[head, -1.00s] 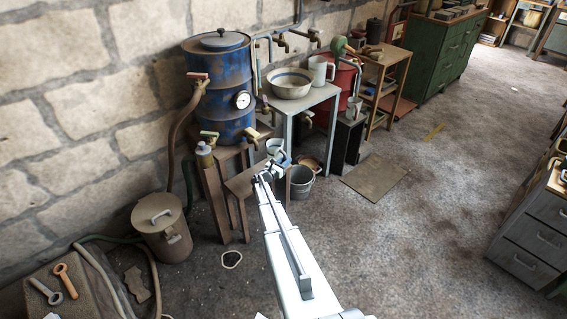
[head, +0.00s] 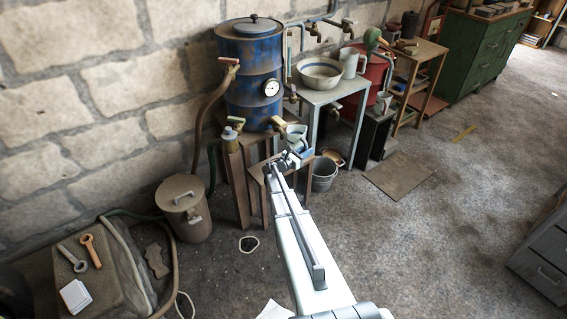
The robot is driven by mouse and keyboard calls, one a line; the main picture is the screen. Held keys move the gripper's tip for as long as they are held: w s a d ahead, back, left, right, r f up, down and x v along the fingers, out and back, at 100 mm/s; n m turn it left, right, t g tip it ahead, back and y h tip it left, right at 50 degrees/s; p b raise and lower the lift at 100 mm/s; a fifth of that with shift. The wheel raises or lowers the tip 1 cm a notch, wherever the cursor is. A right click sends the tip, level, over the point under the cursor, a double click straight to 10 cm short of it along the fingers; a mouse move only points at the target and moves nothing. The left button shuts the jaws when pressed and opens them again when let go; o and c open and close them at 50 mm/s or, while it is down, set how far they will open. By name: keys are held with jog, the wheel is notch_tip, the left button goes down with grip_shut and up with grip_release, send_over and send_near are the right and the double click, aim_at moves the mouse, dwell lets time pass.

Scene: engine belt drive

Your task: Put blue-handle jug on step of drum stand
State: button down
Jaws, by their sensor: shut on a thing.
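A small pale jug (head: 296,131) shows just beyond my gripper (head: 287,157), in front of the blue drum's lower right side. My gripper is shut on it, as far as the view shows. Its handle and the exact contact are hidden by the gripper and too small to tell. The blue drum (head: 247,65) stands on a brown stand (head: 233,165). The stand's lower step (head: 257,172) sits at its front right. My gripper and the jug appear over or close to this step. I cannot tell whether the jug touches it.
A grey table (head: 322,96) with a bowl (head: 320,70) and a pale jug (head: 351,63) stands to the right. A metal bucket (head: 323,174) is beside the step. A brass tap (head: 281,123) juts out near the held jug. A lidded canister (head: 183,205) stands left.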

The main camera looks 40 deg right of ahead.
jog(key=w+a+f+t, duration=0.1)
jog(key=a+f, duration=0.3)
jog(key=a, duration=0.7)
jog(key=a+f+n, duration=0.1)
jog(key=a+f, duration=0.2)
jog(key=a, duration=0.8)
jog(key=w+a+f+t, duration=0.1)
jog(key=a+f, duration=0.3)
jog(key=a, duration=0.6)
jog(key=w+d, duration=0.3)
jog(key=d, duration=1.2)
jog(key=w+d+f, duration=0.1)
jog(key=w+d, duration=0.2)
jog(key=d, duration=1.2)
jog(key=shift+d+f, duration=0.3)
jog(key=shift+d, duration=0.1)
jog(key=shift+w+f, duration=0.1)
jog(key=shift+f, duration=0.1)
jog(key=c, duration=1)
grip_release()
